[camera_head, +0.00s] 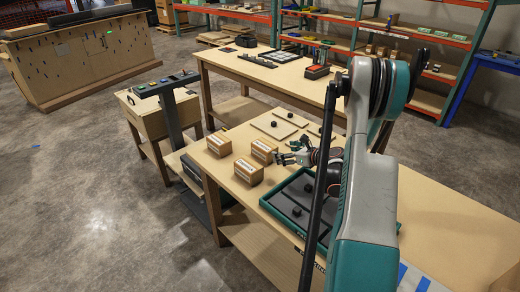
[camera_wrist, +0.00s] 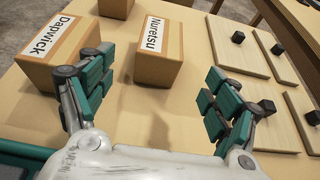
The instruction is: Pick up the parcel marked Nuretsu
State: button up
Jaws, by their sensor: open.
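The Nuretsu parcel (camera_wrist: 160,66) is a brown cardboard box with a white label on top, reading "Nuretsu" in the wrist view. It stands upright on the table, ahead of my gripper (camera_wrist: 160,88) and between the lines of its two fingers. The fingers are spread, with nothing between them but bare table and shadow. In the head view the parcel (camera_head: 264,151) sits just left of my gripper (camera_head: 283,157). A second box marked Dapwick (camera_wrist: 62,62) stands close to the left finger in the wrist view; it also shows in the head view (camera_head: 249,172).
A third parcel (camera_head: 219,145) stands behind these two, its label unreadable. Wooden boards with black knobs (camera_wrist: 232,46) lie right of the Nuretsu parcel in the wrist view. A green-rimmed dark tray (camera_head: 268,203) lies below my arm on the table.

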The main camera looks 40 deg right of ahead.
aim_at(264, 150)
jog(key=shift+d+f, duration=0.15)
jog(key=shift+f, duration=0.3)
jog(key=b+x, duration=0.1)
jog(key=x, duration=0.6)
jog(key=shift+f+b, duration=0.1)
jog(key=shift+b, duration=0.3)
jog(key=shift+b+x, duration=1.1)
jog(key=shift+x, duration=2.05)
jog(key=shift+r, duration=0.2)
jog(key=shift+c, duration=0.6)
jog(key=c, duration=1.2)
